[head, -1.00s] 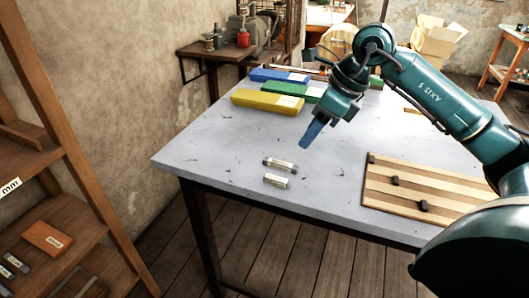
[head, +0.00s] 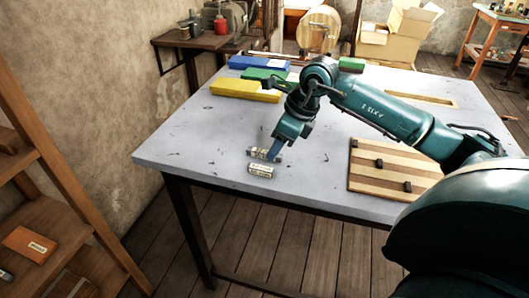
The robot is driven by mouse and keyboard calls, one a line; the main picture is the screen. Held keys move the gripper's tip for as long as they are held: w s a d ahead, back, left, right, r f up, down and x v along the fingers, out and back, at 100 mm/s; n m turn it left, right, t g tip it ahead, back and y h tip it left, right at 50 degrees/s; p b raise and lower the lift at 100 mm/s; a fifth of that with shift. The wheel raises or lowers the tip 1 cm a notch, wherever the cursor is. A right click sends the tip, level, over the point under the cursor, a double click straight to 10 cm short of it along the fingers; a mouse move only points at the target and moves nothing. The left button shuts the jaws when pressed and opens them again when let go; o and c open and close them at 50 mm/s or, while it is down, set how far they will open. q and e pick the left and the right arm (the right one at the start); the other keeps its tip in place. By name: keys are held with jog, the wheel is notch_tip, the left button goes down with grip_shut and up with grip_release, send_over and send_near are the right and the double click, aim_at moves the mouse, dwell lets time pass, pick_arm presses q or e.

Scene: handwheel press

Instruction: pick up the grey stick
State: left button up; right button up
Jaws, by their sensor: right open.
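Two short sticks with pale labels lie side by side near the table's front left part in the head view. The farther stick (head: 264,154) has dark grey ends, and the nearer stick (head: 261,170) looks paler. I cannot tell for sure which one the task calls grey. My right gripper (head: 275,154) is open, with its blue fingers pointing down at the right end of the farther stick and partly covering it. I cannot tell whether they touch it. My left gripper is out of view.
Blue (head: 258,63), green (head: 268,76) and yellow (head: 245,91) boxes lie at the table's back left. A striped wooden board (head: 390,171) with dark blocks lies to the right. The grey tabletop (head: 190,140) is clear left of the sticks.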

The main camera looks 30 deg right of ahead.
jog(key=shift+x, duration=1)
grip_shut()
